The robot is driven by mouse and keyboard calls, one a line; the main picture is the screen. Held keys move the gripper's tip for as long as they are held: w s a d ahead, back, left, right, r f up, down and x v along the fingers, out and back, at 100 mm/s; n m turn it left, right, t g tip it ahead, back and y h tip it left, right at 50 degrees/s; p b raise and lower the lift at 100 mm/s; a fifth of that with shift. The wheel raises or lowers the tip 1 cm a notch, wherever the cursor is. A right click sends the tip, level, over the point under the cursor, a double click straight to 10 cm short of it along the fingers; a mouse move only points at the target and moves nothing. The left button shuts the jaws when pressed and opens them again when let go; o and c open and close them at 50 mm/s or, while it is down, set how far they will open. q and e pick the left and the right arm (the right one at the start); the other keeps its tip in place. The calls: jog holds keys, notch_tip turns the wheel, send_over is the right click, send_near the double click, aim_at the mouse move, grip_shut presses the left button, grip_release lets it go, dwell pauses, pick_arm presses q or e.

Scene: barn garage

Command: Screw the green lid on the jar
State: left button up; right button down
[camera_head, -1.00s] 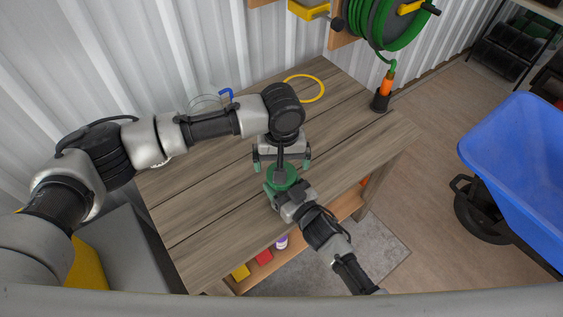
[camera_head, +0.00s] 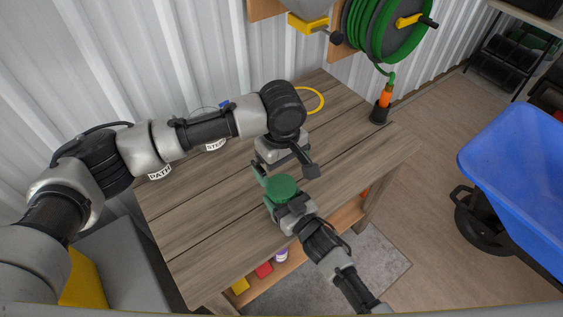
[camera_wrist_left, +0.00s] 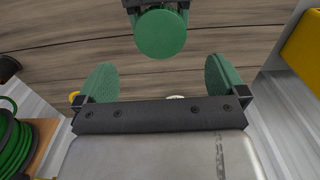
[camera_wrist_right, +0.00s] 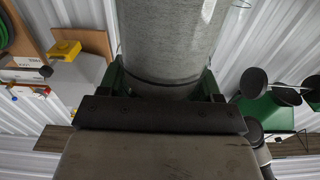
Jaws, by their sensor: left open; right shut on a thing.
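The green lid (camera_head: 283,187) sits at the top of the jar; the left wrist view shows it from above as a round green disc (camera_wrist_left: 160,33). I cannot tell whether it is threaded tight. My right gripper (camera_head: 290,206) is shut on the jar, a clear greyish glass cylinder (camera_wrist_right: 170,40) that fills the middle of the right wrist view. The jar's body is mostly hidden in the head view. My left gripper (camera_head: 285,171) is open and empty, just above and behind the lid. Its two green-padded fingers (camera_wrist_left: 161,80) are spread apart and clear of the lid.
The wooden workbench (camera_head: 200,235) lies below both grippers, mostly bare. A yellow ring (camera_head: 315,101) and an orange nozzle in a dark holder (camera_head: 383,103) are at its back right. A blue wheelbarrow (camera_head: 515,165) stands to the right. A corrugated wall (camera_head: 190,50) closes the back.

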aim_at(281, 186)
pick_arm(q)
jog(key=shift+f, duration=0.1)
jog(key=shift+f, duration=3.95)
jog(key=shift+c, duration=0.2)
jog(key=c, duration=0.8)
jog(key=m, duration=0.6)
jog(key=shift+m, duration=0.3)
